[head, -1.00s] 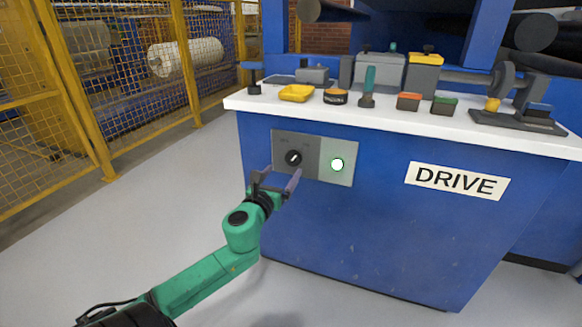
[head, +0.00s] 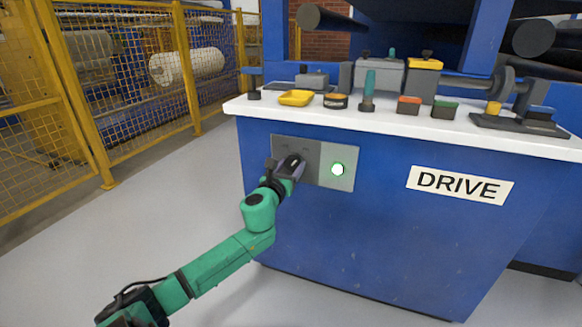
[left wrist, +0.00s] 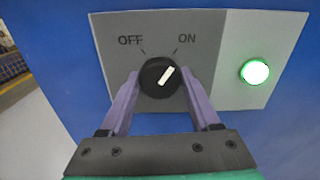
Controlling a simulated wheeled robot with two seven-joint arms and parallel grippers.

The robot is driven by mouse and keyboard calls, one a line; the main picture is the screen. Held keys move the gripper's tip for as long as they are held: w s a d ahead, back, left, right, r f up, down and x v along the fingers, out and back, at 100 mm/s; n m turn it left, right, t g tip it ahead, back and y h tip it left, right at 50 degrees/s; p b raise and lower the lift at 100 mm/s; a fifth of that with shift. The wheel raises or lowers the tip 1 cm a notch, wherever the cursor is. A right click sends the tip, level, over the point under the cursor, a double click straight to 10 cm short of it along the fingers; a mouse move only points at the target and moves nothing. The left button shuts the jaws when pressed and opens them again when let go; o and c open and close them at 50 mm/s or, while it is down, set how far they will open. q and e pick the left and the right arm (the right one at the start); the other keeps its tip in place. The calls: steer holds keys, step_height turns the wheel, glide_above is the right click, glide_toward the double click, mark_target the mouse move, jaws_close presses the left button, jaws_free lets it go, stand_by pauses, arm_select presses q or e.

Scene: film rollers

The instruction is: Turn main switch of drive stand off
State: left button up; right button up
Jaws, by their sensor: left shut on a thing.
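The main switch (left wrist: 160,78) is a black round knob with a white pointer on a grey plate (left wrist: 205,50), marked OFF on the left and ON on the right. In the left wrist view the pointer leans up and right toward ON. A green lamp (left wrist: 255,72) beside it is lit; it also shows in the head view (head: 337,169). My left gripper (left wrist: 158,82) is shut on the switch, with one purple finger on each side. In the head view my left gripper (head: 292,164) hides most of the switch. My right gripper is not in view.
The blue drive stand (head: 370,230) has a white top (head: 390,118) with a yellow tray (head: 296,98), a tape roll and several small items. A DRIVE label (head: 460,185) is on its front. A yellow mesh fence (head: 140,75) stands at left; the floor before it is clear.

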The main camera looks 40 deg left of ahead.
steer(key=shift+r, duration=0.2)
arm_select(q)
steer(key=shift+n+p, duration=0.55)
steer(key=shift+n, duration=0.45)
steer(key=n+p, duration=0.1)
steer(key=n, duration=0.2)
steer(key=shift+n+p, duration=0.4)
steer(key=shift+n, duration=0.7)
steer(key=n+p, duration=0.1)
steer(key=n, duration=0.3)
steer(key=shift+n, duration=0.5)
steer(key=shift+f+n+p, duration=0.15)
steer(key=shift+n+p, duration=0.3)
steer(key=shift+n, duration=0.35)
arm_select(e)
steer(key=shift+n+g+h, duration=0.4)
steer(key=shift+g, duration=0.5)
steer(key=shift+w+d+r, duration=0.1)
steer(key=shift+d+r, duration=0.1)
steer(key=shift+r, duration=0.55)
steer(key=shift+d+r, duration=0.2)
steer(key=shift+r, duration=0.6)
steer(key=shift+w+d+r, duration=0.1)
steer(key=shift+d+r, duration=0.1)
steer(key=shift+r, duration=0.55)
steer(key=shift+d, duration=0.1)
